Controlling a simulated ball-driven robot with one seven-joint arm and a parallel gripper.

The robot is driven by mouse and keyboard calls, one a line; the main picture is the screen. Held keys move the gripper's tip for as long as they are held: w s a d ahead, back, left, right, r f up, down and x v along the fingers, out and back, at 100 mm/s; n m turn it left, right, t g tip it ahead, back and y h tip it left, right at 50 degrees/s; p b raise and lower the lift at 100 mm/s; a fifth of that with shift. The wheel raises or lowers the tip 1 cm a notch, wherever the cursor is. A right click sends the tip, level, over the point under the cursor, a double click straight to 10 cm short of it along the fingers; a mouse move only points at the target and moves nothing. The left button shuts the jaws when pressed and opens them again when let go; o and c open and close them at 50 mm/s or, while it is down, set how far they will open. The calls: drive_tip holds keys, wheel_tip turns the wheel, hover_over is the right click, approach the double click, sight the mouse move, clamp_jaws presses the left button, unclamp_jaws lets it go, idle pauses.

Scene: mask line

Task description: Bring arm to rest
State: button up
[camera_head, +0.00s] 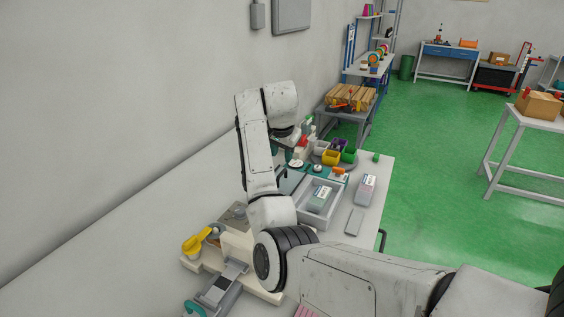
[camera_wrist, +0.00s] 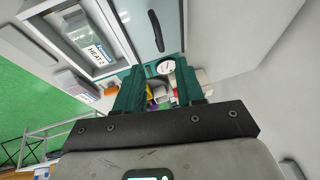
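My gripper (camera_wrist: 160,92) shows in the wrist view with two teal fingers apart. No object is held between them; coloured things on the table show far beyond the gap. In the head view my arm rises from the lower right, bends up over the white worktable (camera_head: 340,240) and folds down at its top. The gripper end there hangs above the table near the wall and is partly hidden by my arm.
A grey tray (camera_head: 305,214) holds a labelled pack (camera_head: 321,197). Another pack (camera_head: 366,188) stands to its right. Coloured bins (camera_head: 331,157) sit farther back. A yellow-topped device (camera_head: 198,243) stands at the near left. The wall is close on the left; green floor (camera_head: 440,130) is open right.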

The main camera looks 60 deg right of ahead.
drive_tip(key=shift+s+a+r, duration=0.15)
drive_tip(key=shift+a+r, duration=0.15)
drive_tip(key=shift+r, duration=0.35)
